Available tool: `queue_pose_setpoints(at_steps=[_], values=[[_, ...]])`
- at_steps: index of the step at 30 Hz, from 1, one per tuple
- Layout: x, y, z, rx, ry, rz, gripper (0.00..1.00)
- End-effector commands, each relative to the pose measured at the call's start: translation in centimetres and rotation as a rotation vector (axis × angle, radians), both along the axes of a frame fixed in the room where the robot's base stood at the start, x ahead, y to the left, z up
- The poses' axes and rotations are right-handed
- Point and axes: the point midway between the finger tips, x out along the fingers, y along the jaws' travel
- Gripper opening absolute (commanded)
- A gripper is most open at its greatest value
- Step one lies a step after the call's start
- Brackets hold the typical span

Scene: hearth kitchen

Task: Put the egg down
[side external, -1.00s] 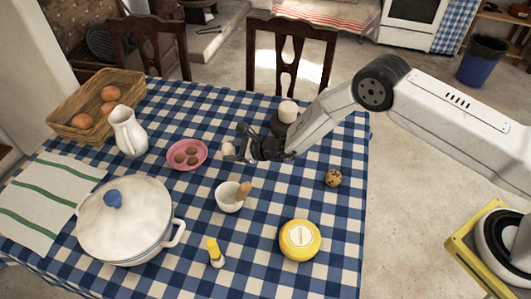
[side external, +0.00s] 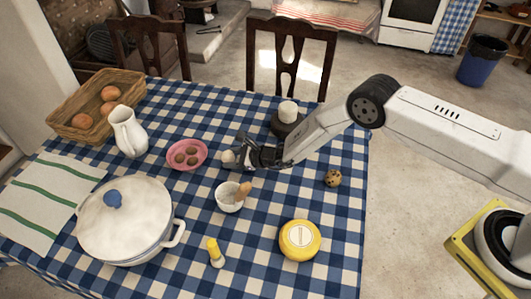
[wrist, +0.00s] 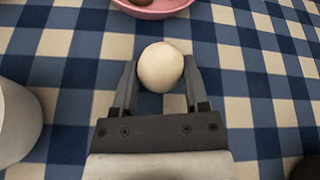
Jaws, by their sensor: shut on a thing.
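A pale, cream-white egg (side external: 228,157) is between the fingers of my gripper (side external: 240,154), just right of the pink bowl. In the wrist view the egg (wrist: 160,67) sits between the two fingertips of my gripper (wrist: 159,82), which touch its sides. The egg is low, at or very near the checkered cloth; I cannot tell whether it touches it. The pink bowl (side external: 203,150) holds several brown eggs (side external: 186,154); its edge also shows at the top of the wrist view (wrist: 152,10).
A white cup with a wooden handle in it (side external: 228,203) stands just in front of my gripper. A speckled ball-shaped thing (side external: 333,178), a yellow round tin (side external: 300,243), a white jug (side external: 128,133) and a lidded pot (side external: 125,225) stand around.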

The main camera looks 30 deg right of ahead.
Motion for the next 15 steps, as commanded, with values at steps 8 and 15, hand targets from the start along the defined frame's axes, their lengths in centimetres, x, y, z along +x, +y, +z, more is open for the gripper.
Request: queue_pose_setpoints(at_steps=[8,15], values=[[0.01,0.00,-0.30,0.000,0.000,0.000,0.29],[-0.01,-0.01,-0.27,0.000,0.000,0.000,0.93]])
